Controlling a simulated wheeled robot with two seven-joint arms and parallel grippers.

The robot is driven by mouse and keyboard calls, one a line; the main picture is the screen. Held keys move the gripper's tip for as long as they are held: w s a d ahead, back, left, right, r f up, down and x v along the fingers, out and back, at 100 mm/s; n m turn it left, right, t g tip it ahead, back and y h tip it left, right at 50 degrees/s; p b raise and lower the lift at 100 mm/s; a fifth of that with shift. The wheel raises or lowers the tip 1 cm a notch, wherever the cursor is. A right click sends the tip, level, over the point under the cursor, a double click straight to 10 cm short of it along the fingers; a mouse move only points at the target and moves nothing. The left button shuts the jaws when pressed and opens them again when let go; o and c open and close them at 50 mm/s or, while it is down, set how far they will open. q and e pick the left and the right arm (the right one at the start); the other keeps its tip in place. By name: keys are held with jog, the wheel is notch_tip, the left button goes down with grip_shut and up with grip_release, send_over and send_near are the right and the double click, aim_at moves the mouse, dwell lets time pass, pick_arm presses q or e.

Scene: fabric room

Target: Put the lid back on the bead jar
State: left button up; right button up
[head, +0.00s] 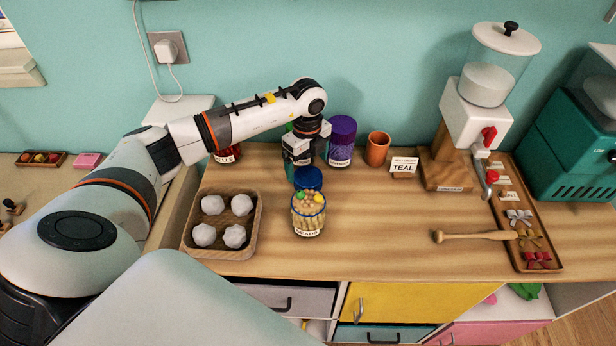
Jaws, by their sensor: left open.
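The bead jar (308,217) stands upright and open near the middle of the counter, with pale contents, coloured beads at its mouth and a label on its front. A round blue lid (308,178) shows just behind the jar's mouth, apart from the opening; its lower edge is partly hidden by the jar. My left gripper (305,158) points down over the counter just behind the lid, open. Whether its fingers touch the lid is not clear. My right gripper is not in view.
A purple jar (342,140) stands close right of my gripper, with a red jar (228,153) to the left. A wooden tray (190,240) holds white lumps. A terracotta cup (377,148), a dispenser (475,130) and a wooden stick (470,236) lie right.

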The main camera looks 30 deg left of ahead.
aim_at(308, 176)
pick_arm(q)
jog(key=shift+d+f+p, duration=0.15)
jog(key=shift+f+p, duration=0.55)
jog(key=shift+f, duration=1.9)
jog(key=c, duration=1)
